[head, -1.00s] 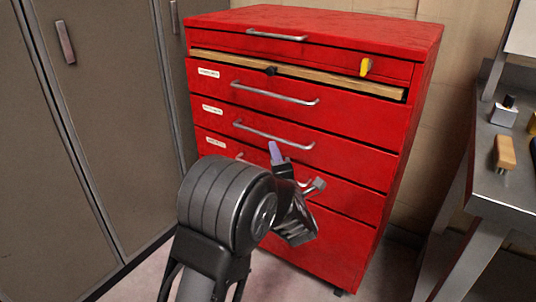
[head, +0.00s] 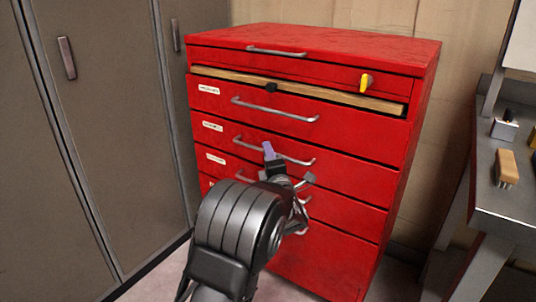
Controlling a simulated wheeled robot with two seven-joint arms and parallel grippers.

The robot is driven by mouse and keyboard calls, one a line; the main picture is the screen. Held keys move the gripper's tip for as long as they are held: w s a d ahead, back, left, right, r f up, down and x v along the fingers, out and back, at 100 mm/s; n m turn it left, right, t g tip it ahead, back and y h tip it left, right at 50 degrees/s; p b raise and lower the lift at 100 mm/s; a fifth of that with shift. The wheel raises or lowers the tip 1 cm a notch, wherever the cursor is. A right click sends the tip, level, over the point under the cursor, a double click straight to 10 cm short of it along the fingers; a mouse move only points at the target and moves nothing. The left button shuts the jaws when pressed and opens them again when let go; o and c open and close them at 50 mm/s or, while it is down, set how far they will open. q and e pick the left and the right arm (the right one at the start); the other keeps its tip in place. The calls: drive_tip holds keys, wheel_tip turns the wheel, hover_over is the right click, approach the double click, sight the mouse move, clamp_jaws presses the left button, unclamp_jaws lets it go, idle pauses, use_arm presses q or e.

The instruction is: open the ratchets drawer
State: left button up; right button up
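The red tool cabinet (head: 330,230) stands in the middle, with stacked drawers and metal bar handles. Small white labels, such as the upper one (head: 209,90), mark the drawers' left ends; their print is too small to read, so I cannot tell which is the ratchets drawer. My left gripper (head: 288,163) is in front of the second labelled drawer (head: 350,165), overlapping the right half of its handle (head: 246,144). Its fingers look spread, one tipped pale purple. I cannot tell whether it touches the handle. My arm hides parts of the lower drawers. My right gripper is out of view.
A wooden strip (head: 320,92) with a dark knob shows above the top labelled drawer. A yellow piece (head: 366,82) sits on the drawer front above. Grey lockers (head: 95,150) stand left. A metal bench (head: 495,198) with a brush (head: 507,168) is at right.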

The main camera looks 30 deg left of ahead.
use_arm(q)
drive_tip(key=shift+w+a, duration=0.15)
drive_tip(key=shift+c, duration=0.2)
clamp_jaws()
idle(1.2)
